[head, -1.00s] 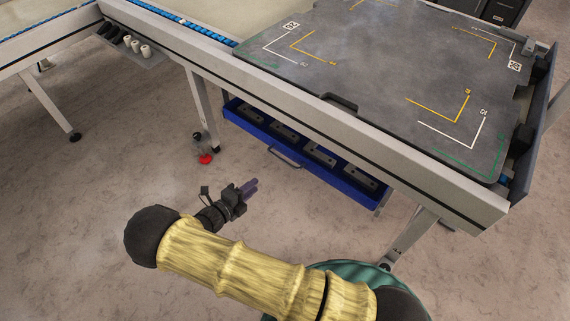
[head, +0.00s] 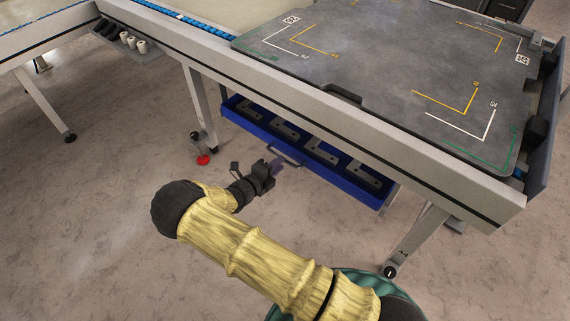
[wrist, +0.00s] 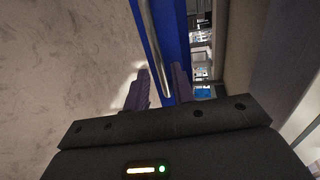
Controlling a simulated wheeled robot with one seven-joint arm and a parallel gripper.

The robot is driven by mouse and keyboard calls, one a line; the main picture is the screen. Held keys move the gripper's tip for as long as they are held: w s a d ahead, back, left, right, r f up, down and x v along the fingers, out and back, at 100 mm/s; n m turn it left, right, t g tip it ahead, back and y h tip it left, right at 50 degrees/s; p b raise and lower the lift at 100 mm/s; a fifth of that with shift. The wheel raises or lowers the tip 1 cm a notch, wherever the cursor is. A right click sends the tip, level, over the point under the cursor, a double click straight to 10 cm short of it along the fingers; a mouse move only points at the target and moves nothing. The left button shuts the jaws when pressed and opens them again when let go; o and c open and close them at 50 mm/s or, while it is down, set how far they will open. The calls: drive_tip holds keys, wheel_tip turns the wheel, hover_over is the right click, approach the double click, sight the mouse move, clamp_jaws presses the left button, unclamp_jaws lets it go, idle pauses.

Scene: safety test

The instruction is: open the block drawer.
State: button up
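The blue drawer (head: 243,114) hangs under the table's front edge, with several grey metal blocks (head: 285,130) visible inside it. The handle bar (wrist: 154,45) runs down between the finger tips, against the blue front (wrist: 177,30). I cannot tell whether a finger touches the bar.
The grey-topped table (head: 400,60) overhangs the drawer. A table leg with a red-footed caster (head: 203,159) stands to the left, another leg (head: 415,240) to the right. A small tray with white cups (head: 130,42) hangs at far left. The floor in front is clear.

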drive_tip(key=b+x, duration=0.1)
drive_tip(key=x, duration=0.3)
clamp_jaws()
